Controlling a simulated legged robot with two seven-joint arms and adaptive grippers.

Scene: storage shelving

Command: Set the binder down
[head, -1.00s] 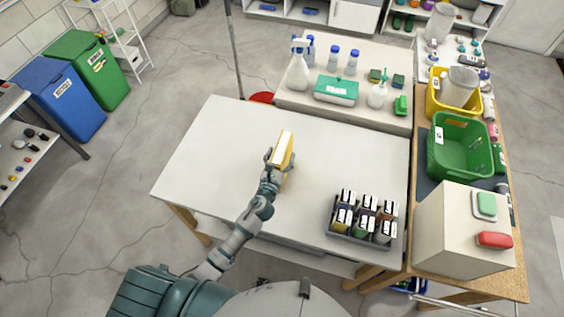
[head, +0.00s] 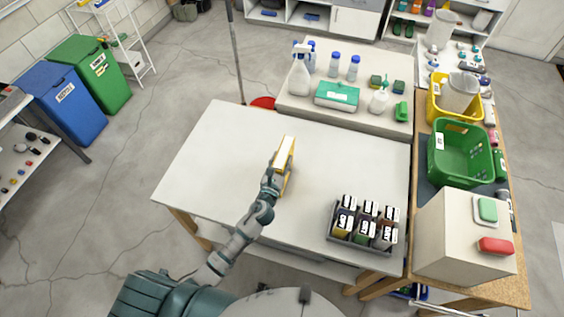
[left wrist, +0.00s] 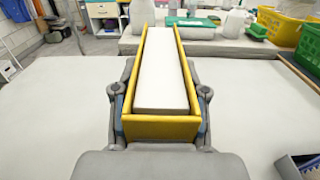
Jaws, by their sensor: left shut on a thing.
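A yellow binder (head: 286,153) with white pages is at the middle of the white table (head: 220,140). My left gripper (head: 275,174) is shut on its near end. The left wrist view shows the binder (left wrist: 163,75) between the two fingers of my left gripper (left wrist: 160,115), pages facing up and its length pointing away from me. The binder appears upright, at or just over the tabletop; I cannot tell whether its lower edge touches. My right gripper is not in view.
A grey tray of several labelled containers (head: 336,234) stands at the table's right front. Behind is a lighter surface with a spray bottle (head: 299,72) and a green-topped box (head: 337,96). A green basket (head: 431,163) and a beige box (head: 440,240) stand at right. The table's left half is clear.

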